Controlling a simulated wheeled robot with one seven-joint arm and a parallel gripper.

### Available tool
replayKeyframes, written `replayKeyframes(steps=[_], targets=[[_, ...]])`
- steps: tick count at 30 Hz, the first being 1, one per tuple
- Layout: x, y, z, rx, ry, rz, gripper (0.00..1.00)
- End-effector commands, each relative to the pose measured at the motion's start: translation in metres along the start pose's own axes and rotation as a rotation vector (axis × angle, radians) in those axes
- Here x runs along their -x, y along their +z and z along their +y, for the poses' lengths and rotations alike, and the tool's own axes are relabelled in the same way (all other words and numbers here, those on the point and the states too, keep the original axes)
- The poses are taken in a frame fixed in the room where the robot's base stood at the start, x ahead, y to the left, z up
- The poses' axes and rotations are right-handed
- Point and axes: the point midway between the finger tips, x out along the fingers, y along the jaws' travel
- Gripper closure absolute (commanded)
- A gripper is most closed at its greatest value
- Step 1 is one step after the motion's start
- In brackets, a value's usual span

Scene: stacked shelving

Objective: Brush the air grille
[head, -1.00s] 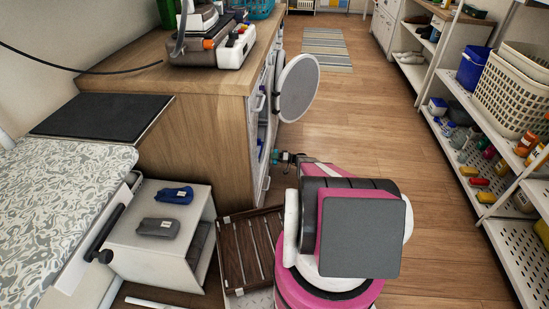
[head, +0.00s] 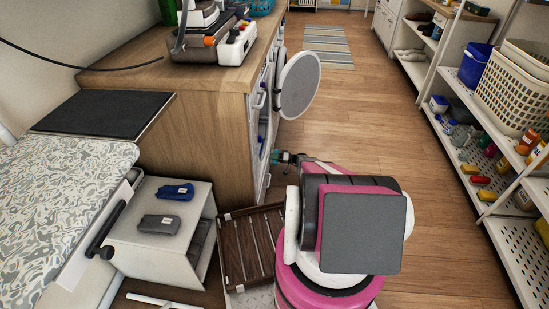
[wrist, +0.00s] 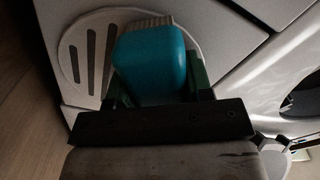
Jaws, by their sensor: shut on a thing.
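The air grille (wrist: 98,30) is a pale round plate with dark slots, low on a white appliance front in the wrist view. My gripper (wrist: 155,92) is shut on a teal brush (wrist: 150,62). The brush's pale bristles (wrist: 148,22) point toward the grille and cover its right part. I cannot tell whether they touch it. In the head view my gripper (head: 290,158) is beside the cabinet's front, below the open round door, with a bit of teal at its tip. The grille is hidden there.
A wooden-topped cabinet (head: 215,110) with an open round door (head: 299,86) stands left of my arm. A slatted wooden rack (head: 250,245) and a white box (head: 160,245) with two folded cloths are at lower left. Open floor lies right, before the shelves (head: 480,165).

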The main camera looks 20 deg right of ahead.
Motion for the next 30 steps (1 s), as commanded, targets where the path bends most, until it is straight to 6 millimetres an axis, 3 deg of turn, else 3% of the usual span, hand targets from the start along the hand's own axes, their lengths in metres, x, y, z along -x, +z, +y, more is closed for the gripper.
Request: replayKeyframes(steps=[30], targets=[[-0.001, -0.02, 0.014, 0.001, 0.0, 0.0, 0.72]])
